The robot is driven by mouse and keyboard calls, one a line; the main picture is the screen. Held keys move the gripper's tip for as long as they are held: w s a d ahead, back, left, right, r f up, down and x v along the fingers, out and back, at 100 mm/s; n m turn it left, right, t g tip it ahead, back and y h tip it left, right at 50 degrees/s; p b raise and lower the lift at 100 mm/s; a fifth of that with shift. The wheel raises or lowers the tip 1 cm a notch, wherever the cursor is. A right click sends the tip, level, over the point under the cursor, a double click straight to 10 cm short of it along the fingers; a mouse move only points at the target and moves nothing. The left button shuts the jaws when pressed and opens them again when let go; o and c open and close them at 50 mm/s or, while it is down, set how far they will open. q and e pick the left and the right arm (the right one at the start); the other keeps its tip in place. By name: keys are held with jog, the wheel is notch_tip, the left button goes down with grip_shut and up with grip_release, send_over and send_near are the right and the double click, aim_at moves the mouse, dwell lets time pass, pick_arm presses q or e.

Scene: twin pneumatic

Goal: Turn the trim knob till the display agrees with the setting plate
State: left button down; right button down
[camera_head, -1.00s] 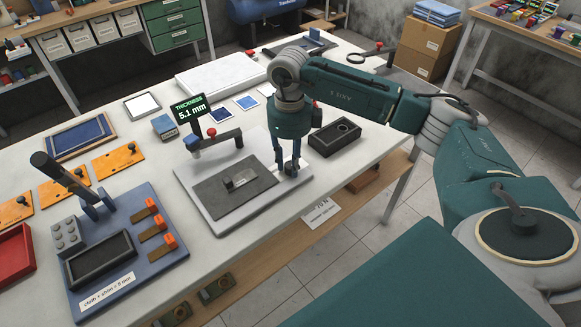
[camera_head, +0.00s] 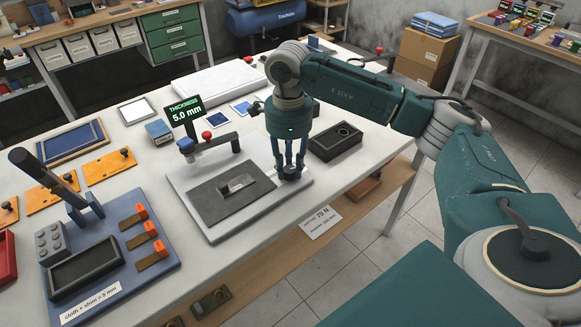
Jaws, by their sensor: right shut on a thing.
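The thickness display (camera_head: 186,110) stands behind the grey press base and reads 5.0 mm in green. My right gripper (camera_head: 291,172) points down at the right end of the base (camera_head: 215,232). It is shut on a small dark knob (camera_head: 291,174), mostly hidden between the fingers. A white plate (camera_head: 320,216) on the table's front edge shows 70 N; its smaller lines are too small to read surely. A label (camera_head: 90,297) on the blue fixture reads cloth + shim = 5 mm. My left gripper is not in view.
A dark pad with a small metal block (camera_head: 236,185) lies on the base. A black open box (camera_head: 335,142) stands right of my gripper. The blue fixture (camera_head: 165,232) with a dark lever and orange-tipped clips stands at left. Orange plates (camera_head: 109,166) lie behind it.

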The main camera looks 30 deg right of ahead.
jog(key=shift+w+a+r, duration=0.2)
jog(key=shift+w+r, duration=0.05)
jog(key=c, duration=1.6)
grip_release()
jog(key=shift+o, duration=0.8)
jog(key=shift+a+f, duration=0.1)
jog(key=shift+a, duration=0.1)
notch_tip(320, 180, up, 12)
